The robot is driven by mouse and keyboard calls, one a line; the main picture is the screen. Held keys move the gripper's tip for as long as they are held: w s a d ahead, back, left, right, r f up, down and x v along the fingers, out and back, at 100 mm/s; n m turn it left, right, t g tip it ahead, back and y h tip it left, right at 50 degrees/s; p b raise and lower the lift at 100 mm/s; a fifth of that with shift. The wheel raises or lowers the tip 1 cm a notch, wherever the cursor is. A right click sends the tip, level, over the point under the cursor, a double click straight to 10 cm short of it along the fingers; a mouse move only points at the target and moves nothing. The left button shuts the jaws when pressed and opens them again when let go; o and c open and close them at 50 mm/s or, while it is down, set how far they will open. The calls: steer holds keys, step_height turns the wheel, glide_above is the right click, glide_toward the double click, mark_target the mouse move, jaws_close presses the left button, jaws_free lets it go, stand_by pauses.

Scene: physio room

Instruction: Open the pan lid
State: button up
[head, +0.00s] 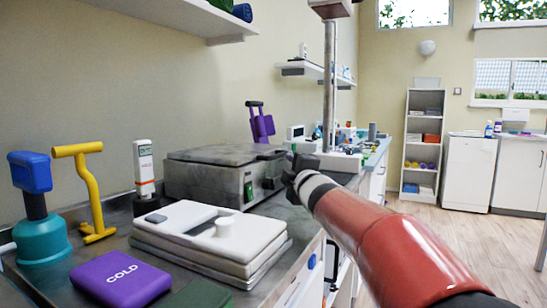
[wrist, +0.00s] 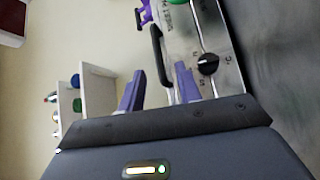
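The metal pan (head: 205,183) is a grey box on the counter, with a green switch on its front panel. Its flat grey lid (head: 222,152) looks shut. In the wrist view the pan's panel (wrist: 192,30) shows a black knob (wrist: 208,64), a green switch (wrist: 208,30) and printed text. A black bar handle (wrist: 159,52) stands off its edge. My gripper (wrist: 159,72) is open, its two purple-grey fingers apart, with the handle ahead of the gap. I cannot tell whether they touch it. In the head view my gripper (head: 297,165) is at the pan's right end, partly hidden by my arm.
A white box with a round knob (head: 205,240) sits in front of the pan. A shelf (head: 180,18) hangs above.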

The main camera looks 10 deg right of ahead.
mark_target(280, 156)
steer(key=w, duration=0.2)
steer(key=w+r+p, duration=0.1)
steer(key=w, duration=0.2)
steer(key=w+a+p, duration=0.1)
steer(key=w, duration=0.2)
steer(key=shift+a+r, duration=0.1)
steer(key=shift+r, duration=0.05)
jaws_close()
